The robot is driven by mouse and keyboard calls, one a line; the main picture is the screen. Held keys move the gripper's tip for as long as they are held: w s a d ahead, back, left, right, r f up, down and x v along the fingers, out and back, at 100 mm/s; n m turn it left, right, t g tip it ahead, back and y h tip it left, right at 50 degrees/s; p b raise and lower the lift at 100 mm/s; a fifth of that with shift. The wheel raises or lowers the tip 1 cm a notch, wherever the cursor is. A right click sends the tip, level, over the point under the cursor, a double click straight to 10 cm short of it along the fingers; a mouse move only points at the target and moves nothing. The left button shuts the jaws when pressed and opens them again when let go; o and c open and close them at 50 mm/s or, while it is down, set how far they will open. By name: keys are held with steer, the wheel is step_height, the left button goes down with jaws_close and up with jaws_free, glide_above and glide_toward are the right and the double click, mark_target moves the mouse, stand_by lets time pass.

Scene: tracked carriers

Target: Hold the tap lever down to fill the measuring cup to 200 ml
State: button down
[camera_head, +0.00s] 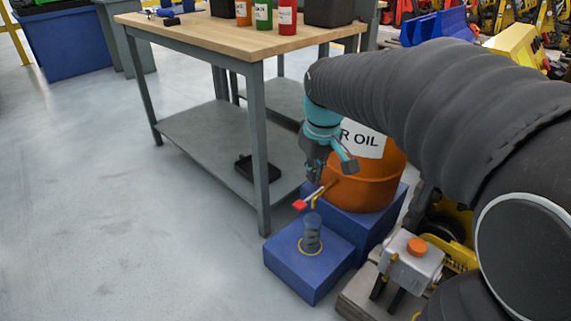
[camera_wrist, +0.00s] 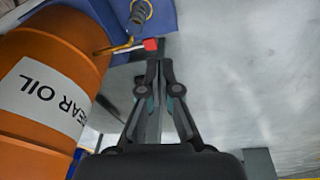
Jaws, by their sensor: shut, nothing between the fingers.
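An orange gear oil drum (camera_head: 375,185) stands on a blue block, its tap (camera_head: 320,194) sticking out to the left. The red tap lever (camera_head: 300,204) is at the tap's outer end; it also shows in the wrist view (camera_wrist: 150,44). The measuring cup (camera_head: 311,235) stands upright below the tap on a lower blue block, inside a yellow ring. Its fill level is too small to read. My gripper (camera_head: 313,178) is shut and empty, above the tap. In the wrist view its fingertips (camera_wrist: 160,66) appear just below the lever; contact cannot be told.
A workbench (camera_head: 215,35) with a wooden top and grey legs stands close behind and left of the drum, with bottles on it. A grey box with an orange knob (camera_head: 417,246) is to the right of the cup's block (camera_head: 285,265). The floor at left is clear.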

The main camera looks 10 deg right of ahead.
mark_target(300, 204)
steer(key=w+f+n+g+p, duration=0.2)
steer(key=w+f, duration=0.3)
steer(key=w, duration=0.7)
steer(key=shift+w+n, duration=0.15)
steer(key=shift+n, duration=0.25)
steer(key=shift+f, duration=0.1)
step_height(300, 204, down, 14)
steer(key=shift+r+b, duration=0.1)
steer(key=shift+b, duration=0.95)
steer(key=shift+f, duration=0.2)
